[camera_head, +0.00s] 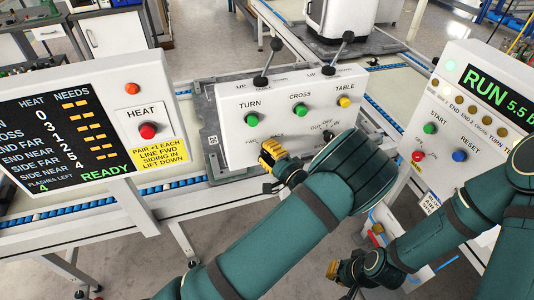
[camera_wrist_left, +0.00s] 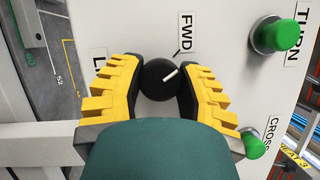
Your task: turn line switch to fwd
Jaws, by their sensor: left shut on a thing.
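The line switch is a round black knob (camera_wrist_left: 158,80) on the white panel (camera_head: 235,150), seen in the left wrist view. Its white mark points up and to the right, a little to the right of the tick under the FWD label (camera_wrist_left: 184,34). My left gripper (camera_wrist_left: 160,75) is shut on the knob, with one yellow finger on each side. In the head view my left gripper (camera_head: 272,154) is at the panel's lower edge and hides the knob. My right gripper (camera_head: 334,269) hangs low at the bottom; its fingers are too small to read.
Green TURN (camera_head: 251,120) and CROSS (camera_head: 303,112) buttons, a yellow TABLE button (camera_head: 345,101) and two levers sit above on the panel. A heat display (camera_head: 60,130) stands left. A RUN console (camera_head: 470,110) stands right, near my right arm.

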